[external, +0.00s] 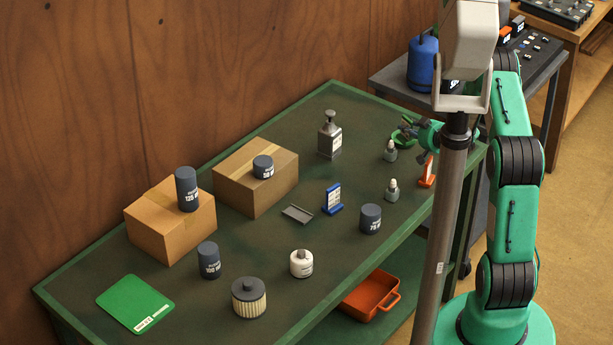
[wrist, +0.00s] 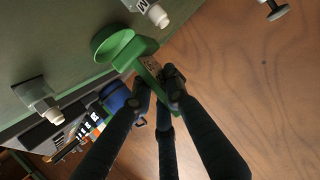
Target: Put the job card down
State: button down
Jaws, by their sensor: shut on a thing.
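My gripper (external: 412,131) is at the far right end of the green bench, above its top. In the wrist view my gripper (wrist: 157,88) is shut on a green labelled piece (wrist: 149,69) with a round, ring-like end (wrist: 113,45). The round end also shows in the external view (external: 402,138). I cannot tell whether this piece is the job card. A blue stand with a white printed face (external: 333,198) stands upright mid-bench. An orange and white upright piece (external: 427,171) stands near the right edge, partly hidden by a pole.
The bench (external: 260,255) holds small bottles (external: 390,151) near my gripper, a pump can (external: 330,135), dark cylinders (external: 370,219), two cartons (external: 256,185) and a green mat (external: 135,303). A blue canister (external: 422,63) stands on the side table. Bare bench lies between the pump can and blue stand.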

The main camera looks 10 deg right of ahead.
jog(key=w, duration=0.7)
jog(key=shift+a+f+b, duration=0.15)
jog(key=shift+f+b, duration=0.15)
jog(key=shift+b, duration=0.15)
jog(key=shift+f+b, duration=0.55)
jog(key=shift+f, duration=1.2)
jog(key=shift+f, duration=0.4)
jog(key=c, duration=1.7)
grip_release()
